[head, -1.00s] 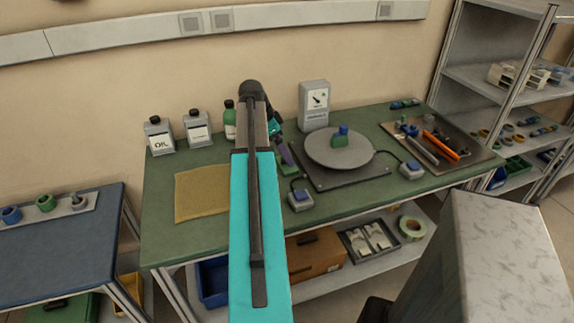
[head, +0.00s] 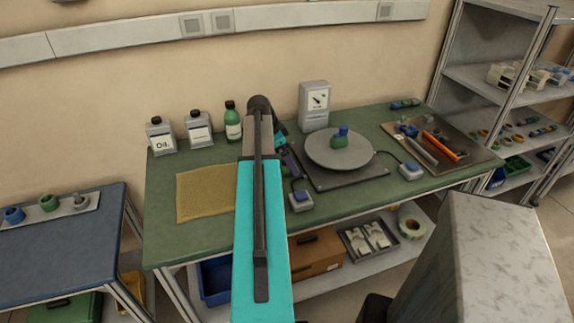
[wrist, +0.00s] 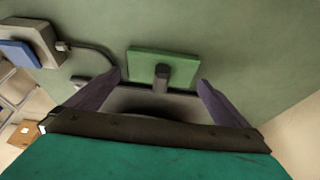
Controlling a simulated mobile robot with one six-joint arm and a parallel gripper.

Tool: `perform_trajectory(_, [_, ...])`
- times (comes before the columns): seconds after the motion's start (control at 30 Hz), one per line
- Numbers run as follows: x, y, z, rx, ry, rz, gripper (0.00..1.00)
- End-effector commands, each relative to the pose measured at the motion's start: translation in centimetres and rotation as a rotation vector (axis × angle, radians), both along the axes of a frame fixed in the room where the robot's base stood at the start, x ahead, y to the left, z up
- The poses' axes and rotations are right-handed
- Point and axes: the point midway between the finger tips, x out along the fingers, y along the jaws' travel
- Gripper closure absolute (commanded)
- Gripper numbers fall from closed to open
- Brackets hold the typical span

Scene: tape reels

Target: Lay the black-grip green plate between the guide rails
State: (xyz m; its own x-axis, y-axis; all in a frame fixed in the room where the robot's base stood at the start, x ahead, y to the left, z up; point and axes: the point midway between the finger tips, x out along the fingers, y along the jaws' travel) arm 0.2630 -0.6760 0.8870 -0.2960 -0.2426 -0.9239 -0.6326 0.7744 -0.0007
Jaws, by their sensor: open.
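The green plate (wrist: 148,58) lies on the green bench top in the wrist view. Its short dark grip (wrist: 162,76) stands up near the plate's lower edge. My gripper (wrist: 160,78) is open, with one purple finger on each side of the grip and clear gaps between. The head view shows my gripper (head: 288,160) low over the bench, left of the turntable; there the plate is mostly hidden by it. I cannot make out the guide rails in either view.
A turntable (head: 316,152) with a green and blue piece on it stands right of my gripper. A blue-buttoned switch box (head: 300,203) with a cable sits close in front. Bottles and a tan mat (head: 200,196) are to the left.

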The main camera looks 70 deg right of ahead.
Motion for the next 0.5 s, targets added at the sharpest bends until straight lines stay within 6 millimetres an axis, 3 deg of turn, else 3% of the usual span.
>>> perform_trajectory(0.47, [-0.04, 0.0, 0.0, 0.001, 0.001, 0.0, 0.0])
perform_trajectory(0.5, [-0.04, 0.0, 0.0, 0.001, 0.001, 0.0, 0.07])
